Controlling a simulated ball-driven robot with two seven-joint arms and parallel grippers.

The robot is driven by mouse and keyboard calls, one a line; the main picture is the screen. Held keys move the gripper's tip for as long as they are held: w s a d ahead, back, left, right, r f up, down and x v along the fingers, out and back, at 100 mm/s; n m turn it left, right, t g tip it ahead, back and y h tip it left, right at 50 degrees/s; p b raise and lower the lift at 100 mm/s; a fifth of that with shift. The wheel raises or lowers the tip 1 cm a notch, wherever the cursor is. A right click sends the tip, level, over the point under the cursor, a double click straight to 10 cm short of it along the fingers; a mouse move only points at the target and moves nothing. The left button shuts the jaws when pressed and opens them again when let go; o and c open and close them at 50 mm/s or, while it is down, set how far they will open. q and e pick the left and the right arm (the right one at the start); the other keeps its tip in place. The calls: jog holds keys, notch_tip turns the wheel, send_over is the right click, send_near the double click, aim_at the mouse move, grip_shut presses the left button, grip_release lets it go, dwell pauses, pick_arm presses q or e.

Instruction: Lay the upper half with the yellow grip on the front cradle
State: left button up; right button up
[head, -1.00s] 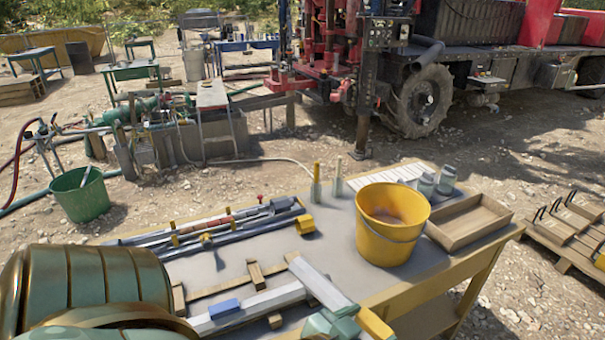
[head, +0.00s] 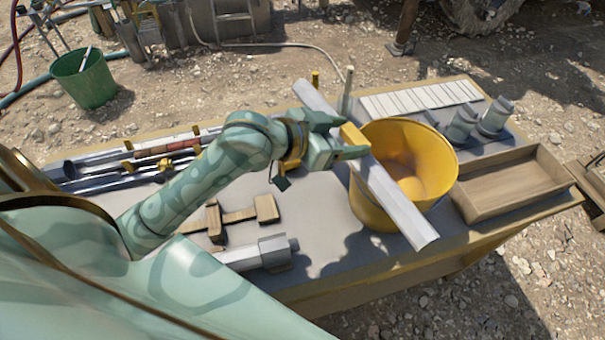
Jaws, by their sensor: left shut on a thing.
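The upper half (head: 395,200) is a long pale grey channel-like piece with a yellow grip (head: 353,138). My left gripper (head: 344,138) is shut on the yellow grip and holds the piece above the bench, slanting across the front of the yellow bucket. The front cradle seems to be the two wooden blocks on a wooden strip (head: 238,216), left of and below the held piece. I see nothing lying on these blocks, though my forearm crosses close behind them. My right gripper is out of view.
Another grey piece (head: 258,254) lies in front of the blocks, partly hidden by my arm. Behind, long tubes with a reddish core (head: 165,151) lie on the bench. The yellow bucket (head: 372,205), wooden tray (head: 492,205) and grey jars (head: 462,125) crowd the right.

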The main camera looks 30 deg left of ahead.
aim_at(339, 137)
pick_arm(q)
jog(key=shift+w+f+m+g+h, duration=0.1)
jog(key=shift+w+m+g+h, duration=0.45)
jog(key=shift+m+h, duration=0.35)
jog(key=a+r+m+g+h+b, duration=0.1)
jog(key=w+a+r+m+g+h+b, duration=0.1)
jog(key=r+m+g, duration=0.1)
jog(key=shift+w+m+h, duration=0.1)
jog(key=shift+m+h, duration=0.2)
jog(key=shift+h, duration=0.1)
notch_tip(339, 137, up, 5)
jog(key=a+m+g+h+b, duration=0.1)
jog(key=a+g, duration=0.1)
jog(key=a, duration=0.1)
jog(key=shift+t, duration=0.25)
jog(key=f+b, duration=0.2)
jog(key=f, duration=0.7)
jog(key=f+b, duration=0.2)
jog(key=f, duration=0.7)
jog(key=f+b, duration=0.3)
jog(key=f, duration=0.6)
jog(key=shift+w+d+f, duration=0.15)
jog(key=shift+w+f, duration=0.1)
jog(key=shift+w, duration=0.05)
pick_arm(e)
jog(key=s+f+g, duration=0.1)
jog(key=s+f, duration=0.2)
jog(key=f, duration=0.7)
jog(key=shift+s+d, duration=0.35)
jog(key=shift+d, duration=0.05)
